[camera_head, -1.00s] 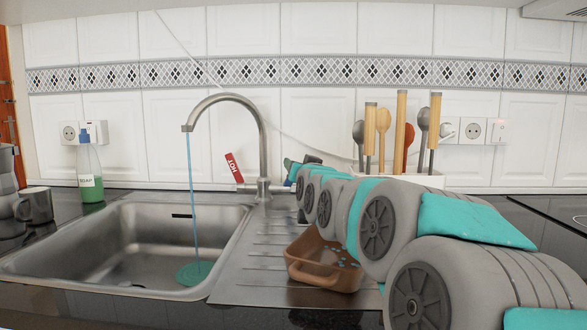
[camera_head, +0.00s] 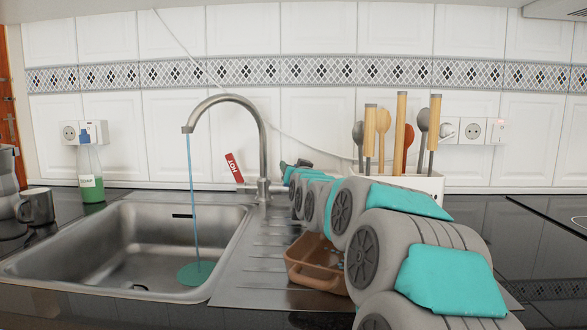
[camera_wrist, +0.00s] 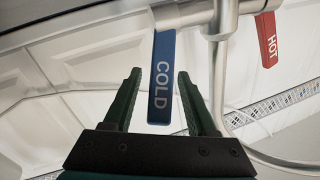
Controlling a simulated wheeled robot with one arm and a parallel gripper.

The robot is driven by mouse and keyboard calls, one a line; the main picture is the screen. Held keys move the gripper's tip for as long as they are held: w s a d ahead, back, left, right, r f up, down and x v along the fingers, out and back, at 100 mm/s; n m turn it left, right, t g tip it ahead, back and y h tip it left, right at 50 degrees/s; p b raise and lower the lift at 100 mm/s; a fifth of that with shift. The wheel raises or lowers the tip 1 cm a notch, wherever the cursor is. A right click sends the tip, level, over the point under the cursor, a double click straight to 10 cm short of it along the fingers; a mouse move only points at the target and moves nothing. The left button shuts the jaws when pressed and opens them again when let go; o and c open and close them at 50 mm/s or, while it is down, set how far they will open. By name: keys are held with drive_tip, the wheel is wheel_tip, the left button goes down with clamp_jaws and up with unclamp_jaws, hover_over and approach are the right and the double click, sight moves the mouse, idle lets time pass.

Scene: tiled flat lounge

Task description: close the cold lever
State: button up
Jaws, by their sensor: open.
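The cold lever is a blue tag marked COLD (camera_wrist: 161,78) in the wrist view, hanging from the horizontal tap bar. My gripper (camera_wrist: 158,82) is open, with one green finger on each side of the blue lever and a gap to each. The red HOT lever (camera_head: 234,167) sticks up tilted at the left of the tap base; it also shows in the wrist view (camera_wrist: 267,39). The steel tap (camera_head: 265,150) runs a thin blue stream of water (camera_head: 191,205) into the sink. In the head view, my arm hides the cold lever.
The steel sink (camera_head: 120,245) is at left. A brown tub (camera_head: 318,280) stands on the drainboard beneath my arm. A white utensil holder (camera_head: 428,184) with spoons is behind my arm. A soap bottle (camera_head: 91,178) and dark mug (camera_head: 37,207) stand at left.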

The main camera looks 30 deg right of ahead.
drive_tip(key=shift+c, duration=0.4)
clamp_jaws()
idle(1.0)
